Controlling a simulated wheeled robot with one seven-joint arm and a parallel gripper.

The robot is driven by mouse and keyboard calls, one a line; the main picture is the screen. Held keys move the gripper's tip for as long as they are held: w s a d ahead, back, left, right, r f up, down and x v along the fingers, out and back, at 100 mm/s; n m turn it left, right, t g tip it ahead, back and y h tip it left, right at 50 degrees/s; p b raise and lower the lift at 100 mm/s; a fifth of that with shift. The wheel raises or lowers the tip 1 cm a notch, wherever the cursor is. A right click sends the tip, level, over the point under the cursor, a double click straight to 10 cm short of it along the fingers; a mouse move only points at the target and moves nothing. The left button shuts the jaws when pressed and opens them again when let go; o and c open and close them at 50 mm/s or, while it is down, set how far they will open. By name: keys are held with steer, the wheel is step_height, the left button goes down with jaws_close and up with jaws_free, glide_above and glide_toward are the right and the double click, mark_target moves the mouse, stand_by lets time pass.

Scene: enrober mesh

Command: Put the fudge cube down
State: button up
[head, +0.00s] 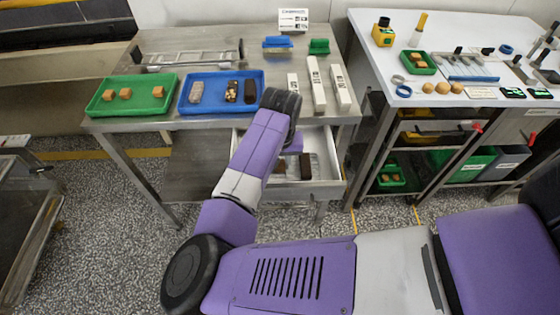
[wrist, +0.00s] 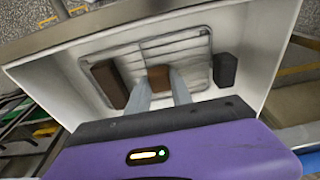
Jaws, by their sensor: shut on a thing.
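The fudge cube (wrist: 158,78) is a small brown block between my fingertips in the wrist view. My gripper (wrist: 163,88) is shut on it, inside the open white drawer (wrist: 258,25). A wire mesh rack (wrist: 190,45) lies on the drawer floor under the cube. I cannot tell whether the cube touches the rack. In the head view my arm covers most of the gripper, over the drawer (head: 333,155).
In the drawer, a dark brown bar (wrist: 109,83) lies left of the cube and a blackish block (wrist: 225,69) right. On the steel table above are a green tray (head: 105,93) with tan cubes, a blue tray (head: 218,76) and white bars (head: 316,84). A white-topped bench (head: 440,32) stands right.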

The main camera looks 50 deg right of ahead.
steer(key=shift+f, duration=0.15)
steer(key=o, duration=1)
